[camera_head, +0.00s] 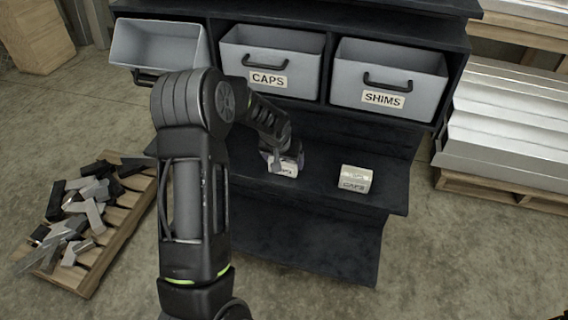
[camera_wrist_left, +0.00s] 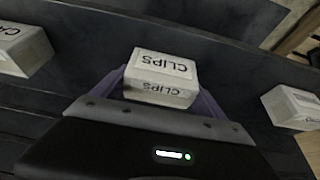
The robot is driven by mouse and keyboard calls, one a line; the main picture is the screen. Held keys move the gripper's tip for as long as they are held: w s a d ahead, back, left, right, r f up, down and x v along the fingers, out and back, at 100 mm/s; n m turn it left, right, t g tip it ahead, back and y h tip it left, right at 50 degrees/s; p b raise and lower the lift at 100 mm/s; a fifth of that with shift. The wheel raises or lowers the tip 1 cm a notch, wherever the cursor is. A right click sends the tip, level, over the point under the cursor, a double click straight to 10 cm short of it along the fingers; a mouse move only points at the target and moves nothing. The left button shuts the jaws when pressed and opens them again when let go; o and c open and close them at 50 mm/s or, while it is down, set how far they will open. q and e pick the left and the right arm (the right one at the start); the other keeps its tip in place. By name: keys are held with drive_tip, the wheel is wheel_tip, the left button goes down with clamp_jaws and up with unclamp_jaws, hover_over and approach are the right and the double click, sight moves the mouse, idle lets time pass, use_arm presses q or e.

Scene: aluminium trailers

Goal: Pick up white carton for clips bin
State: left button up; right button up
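The white carton (camera_wrist_left: 160,78) marked CLIPS sits between the two fingers of my left gripper (camera_wrist_left: 162,85) in the left wrist view, with a finger against each side. In the head view the left gripper (camera_head: 280,158) reaches down to the lower shelf, and the carton (camera_head: 288,169) shows partly below it. I cannot tell whether the carton is clear of the shelf. A grey bin (camera_head: 160,46) at the upper left is pulled forward, its label hidden behind my arm. My right gripper is not in view.
A CAPS carton (camera_head: 355,180) stands on the dark shelf (camera_head: 320,205) to the right. Another pale carton (camera_wrist_left: 292,107) shows in the left wrist view. The CAPS bin (camera_head: 270,60) and SHIMS bin (camera_head: 385,78) sit above. A pallet of metal pieces (camera_head: 110,225) lies on the left floor.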

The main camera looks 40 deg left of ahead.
sight(283, 160)
use_arm(q)
drive_tip(key=c, duration=0.9)
drive_tip(key=shift+r, duration=0.15)
drive_tip(key=shift+c, duration=0.2)
drive_tip(key=shift+s+r, duration=0.15)
drive_tip(key=shift+r, duration=0.4)
drive_tip(key=v, duration=0.2)
drive_tip(key=w+v, duration=0.1)
drive_tip(key=v, duration=0.2)
drive_tip(key=shift+a+r, duration=0.1)
drive_tip(key=shift+r, duration=0.45)
drive_tip(key=s+d+b, duration=0.1)
drive_tip(key=s+d, duration=0.2)
drive_tip(key=s, duration=0.6)
drive_tip(key=s+d+b, duration=0.1)
drive_tip(key=s+d, duration=0.2)
drive_tip(key=s, duration=0.5)
drive_tip(key=shift+s, duration=0.4)
